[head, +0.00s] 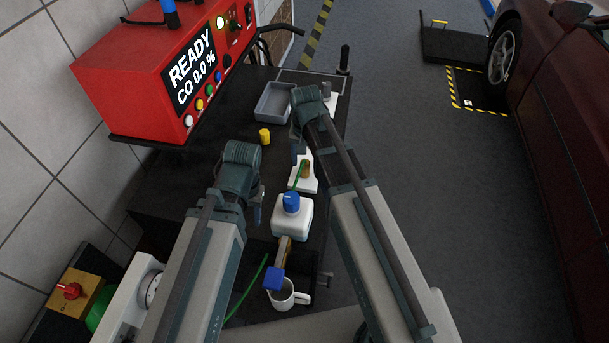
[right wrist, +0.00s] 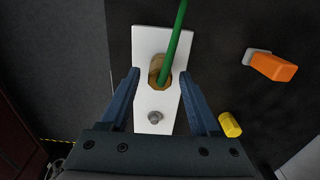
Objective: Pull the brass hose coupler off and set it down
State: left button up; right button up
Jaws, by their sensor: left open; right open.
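The brass coupler (right wrist: 158,80) sits on a white plate (right wrist: 145,45) in the right wrist view, with a green hose (right wrist: 176,38) running from it. In the head view the coupler (head: 306,170) shows on the white plate (head: 308,186) on the black cart, partly hidden by my right arm. My right gripper (right wrist: 158,73) is open, one finger on each side of the coupler, with a visible gap to it; its height above the plate is unclear. My left gripper (head: 257,210) is open and empty over the cart, left of a white box with a blue knob (head: 291,203).
A grey tray (head: 272,103) and a yellow cylinder (head: 264,136) stand farther back on the cart. A grey stud (right wrist: 155,117) rises from the plate. An orange block (right wrist: 272,67) lies beside it. A mug (head: 284,296) stands near. The red analyser (head: 150,70) is at left.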

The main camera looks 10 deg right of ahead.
jog(key=shift+f, duration=0.5)
grip_shut()
